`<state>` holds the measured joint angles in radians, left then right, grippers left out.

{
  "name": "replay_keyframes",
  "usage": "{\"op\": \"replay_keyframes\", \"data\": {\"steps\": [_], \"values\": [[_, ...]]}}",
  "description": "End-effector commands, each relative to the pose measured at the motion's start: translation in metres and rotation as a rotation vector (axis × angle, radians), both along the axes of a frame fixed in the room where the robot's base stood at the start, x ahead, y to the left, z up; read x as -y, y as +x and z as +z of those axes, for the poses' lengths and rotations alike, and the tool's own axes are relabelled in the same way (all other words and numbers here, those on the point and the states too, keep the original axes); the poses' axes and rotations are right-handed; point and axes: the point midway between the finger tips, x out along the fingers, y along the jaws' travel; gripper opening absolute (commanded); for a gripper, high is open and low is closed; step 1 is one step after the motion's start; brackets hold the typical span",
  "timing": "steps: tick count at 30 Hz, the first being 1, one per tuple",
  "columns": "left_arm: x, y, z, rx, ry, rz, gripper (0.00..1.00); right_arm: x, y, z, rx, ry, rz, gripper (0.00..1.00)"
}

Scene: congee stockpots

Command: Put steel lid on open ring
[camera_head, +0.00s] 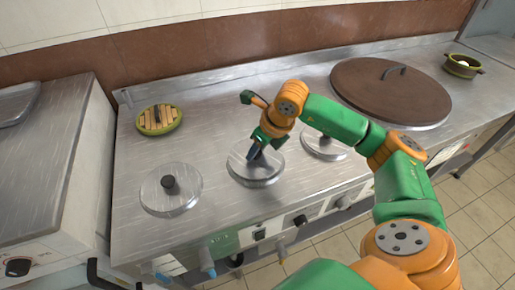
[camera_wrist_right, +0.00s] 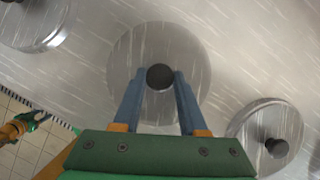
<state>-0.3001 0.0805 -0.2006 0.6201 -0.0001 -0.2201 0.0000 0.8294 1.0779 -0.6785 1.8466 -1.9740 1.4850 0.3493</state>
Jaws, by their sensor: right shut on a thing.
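A round steel lid (camera_head: 243,176) with a black knob is at the middle of the steel stove top in the head view. My right gripper (camera_head: 258,152) is over it, shut on its knob. In the right wrist view the two blue-grey fingers (camera_wrist_right: 160,85) pinch the black knob from both sides, with the lid (camera_wrist_right: 160,110) below. I cannot tell whether the lid is resting or slightly raised. No uncovered ring shows; the spot under the lid is hidden. My left gripper shows small at the lower left of the wrist view (camera_wrist_right: 30,121), its jaws unclear.
Similar knobbed lids sit to the left (camera_head: 171,200) and right (camera_head: 314,146), the right one partly behind my arm. A large brown lid (camera_head: 385,95) is at the right. A green-rimmed round trivet (camera_head: 160,121) lies behind left; a small pot (camera_head: 463,66) stands far right.

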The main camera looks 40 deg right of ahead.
Motion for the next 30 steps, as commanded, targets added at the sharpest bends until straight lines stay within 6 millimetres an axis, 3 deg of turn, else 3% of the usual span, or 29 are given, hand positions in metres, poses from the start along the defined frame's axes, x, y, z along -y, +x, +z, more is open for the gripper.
{"op": "replay_keyframes", "data": {"steps": [10,11,12,20,30], "values": [[0.0,0.0,-0.008,0.0,0.0,0.001,0.5,0.0,0.0,-0.008,0.0,0.0,0.0,0.0],[0.0,0.0,-0.007,0.0,0.0,0.001,0.5,0.0,0.0,-0.007,0.001,0.0,0.0,0.47],[0.0,0.0,-0.006,0.0,0.0,0.001,0.5,0.0,0.0,-0.007,0.001,0.0,0.0,0.54],[0.0,0.0,-0.006,0.0,0.0,0.001,0.5,0.0,0.0,-0.007,0.0,0.0,0.0,0.54],[0.0,0.0,0.018,0.0,0.0,0.001,0.5,0.003,-0.013,0.028,0.0,-0.001,0.0,0.54]]}}
